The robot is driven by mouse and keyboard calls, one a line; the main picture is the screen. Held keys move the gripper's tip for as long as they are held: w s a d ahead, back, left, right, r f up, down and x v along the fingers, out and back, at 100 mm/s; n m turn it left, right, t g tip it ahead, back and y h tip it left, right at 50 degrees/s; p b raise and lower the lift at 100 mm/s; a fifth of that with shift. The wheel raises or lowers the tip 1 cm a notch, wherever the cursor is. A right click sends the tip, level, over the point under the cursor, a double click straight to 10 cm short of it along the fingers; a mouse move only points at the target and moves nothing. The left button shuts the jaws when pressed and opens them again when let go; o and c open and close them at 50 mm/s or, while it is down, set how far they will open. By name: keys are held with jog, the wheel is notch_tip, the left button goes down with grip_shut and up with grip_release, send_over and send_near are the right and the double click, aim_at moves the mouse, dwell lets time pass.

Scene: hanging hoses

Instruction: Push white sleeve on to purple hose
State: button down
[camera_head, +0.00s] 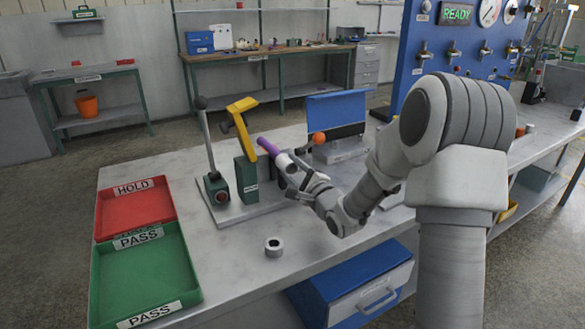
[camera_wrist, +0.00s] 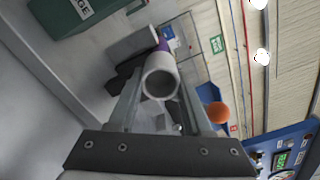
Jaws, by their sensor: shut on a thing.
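The purple hose (camera_head: 267,145) points down and right from beside a green fixture (camera_head: 246,178) with a yellow arm (camera_head: 242,122). The white sleeve (camera_head: 284,162) is in line with the hose's lower right end. My gripper (camera_head: 291,175) is shut on the sleeve. In the wrist view the sleeve (camera_wrist: 160,82) sits between my fingers, its open round end facing the camera. A little of the purple hose (camera_wrist: 163,45) shows just behind it. How far the sleeve overlaps the hose is hidden.
A black-knobbed lever (camera_head: 201,103) stands left of the fixture. An orange ball (camera_head: 318,138) and a blue panel (camera_head: 337,113) are close behind my gripper. Red (camera_head: 136,187) and green (camera_head: 143,238) trays are at left.

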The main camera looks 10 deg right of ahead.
jog(key=shift+s+a, duration=0.1)
jog(key=shift+a, duration=0.1)
jog(key=shift+p+v, duration=0.3)
jog(key=shift+v, duration=1.5)
jog(key=shift+d, duration=0.2)
jog(key=shift+s, duration=0.1)
